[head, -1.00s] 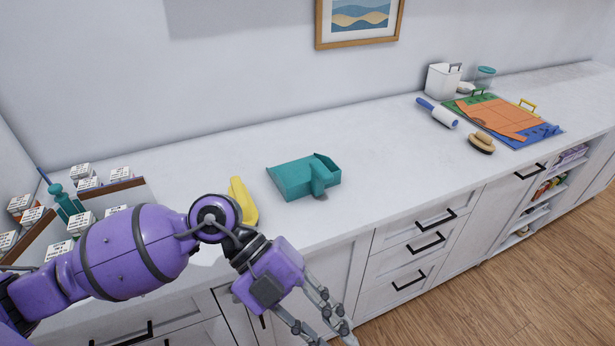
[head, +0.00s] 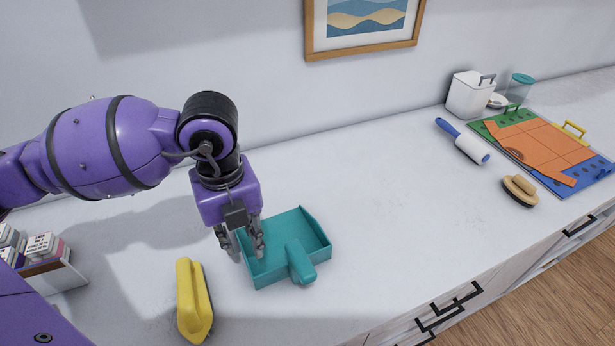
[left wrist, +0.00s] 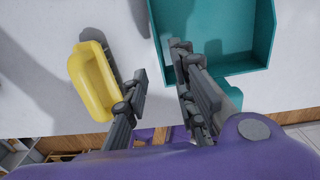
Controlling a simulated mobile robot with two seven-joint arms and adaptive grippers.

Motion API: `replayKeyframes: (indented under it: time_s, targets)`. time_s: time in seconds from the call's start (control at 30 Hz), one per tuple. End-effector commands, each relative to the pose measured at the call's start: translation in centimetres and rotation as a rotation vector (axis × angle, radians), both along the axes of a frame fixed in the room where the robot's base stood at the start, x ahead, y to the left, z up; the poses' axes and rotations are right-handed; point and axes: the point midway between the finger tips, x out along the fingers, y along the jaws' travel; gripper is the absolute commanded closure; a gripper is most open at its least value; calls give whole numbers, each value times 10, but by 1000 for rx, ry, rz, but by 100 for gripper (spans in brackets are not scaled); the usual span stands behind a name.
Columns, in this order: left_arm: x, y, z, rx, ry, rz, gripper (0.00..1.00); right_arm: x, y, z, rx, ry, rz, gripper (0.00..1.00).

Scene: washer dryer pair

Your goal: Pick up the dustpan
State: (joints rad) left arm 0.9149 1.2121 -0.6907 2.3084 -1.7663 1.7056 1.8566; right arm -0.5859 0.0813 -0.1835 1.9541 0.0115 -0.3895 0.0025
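The teal dustpan (head: 317,236) lies on the white counter, its short handle toward the counter's front edge. In the left wrist view the dustpan (left wrist: 215,25) fills the upper right. My left gripper (head: 246,256) points down over the left side of the dustpan, its fingers hiding part of that side. In the left wrist view my left gripper (left wrist: 160,62) has its fingers apart with nothing between them; one overlaps the pan's edge and the other is over the counter. I cannot tell whether it touches. My right gripper is not in view.
A yellow-handled brush (head: 194,300) lies just left of the dustpan. A box of cartons (head: 48,270) stands at the far left. A lint roller (head: 463,142), a wooden brush (head: 520,190) and a white canister (head: 469,95) are at the right. The counter between is clear.

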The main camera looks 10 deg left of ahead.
Motion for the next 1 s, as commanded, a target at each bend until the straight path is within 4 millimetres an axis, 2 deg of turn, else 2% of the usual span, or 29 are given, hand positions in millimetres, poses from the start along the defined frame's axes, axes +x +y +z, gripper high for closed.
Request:
replayKeyframes:
  time_s: [0.33,0.6,0.9,0.93,1.0]
  targets:
    - [-1,-1,-34,-1,5,0,75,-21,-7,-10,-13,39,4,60]
    - [2,-3,-72,-2,4,0,75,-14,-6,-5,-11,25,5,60]
    - [2,-3,-79,-2,2,-1,75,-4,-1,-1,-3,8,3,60]
    - [2,-3,-79,-2,2,-1,76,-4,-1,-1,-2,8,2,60]
    - [2,-3,-79,-1,2,-1,86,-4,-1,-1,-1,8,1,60]
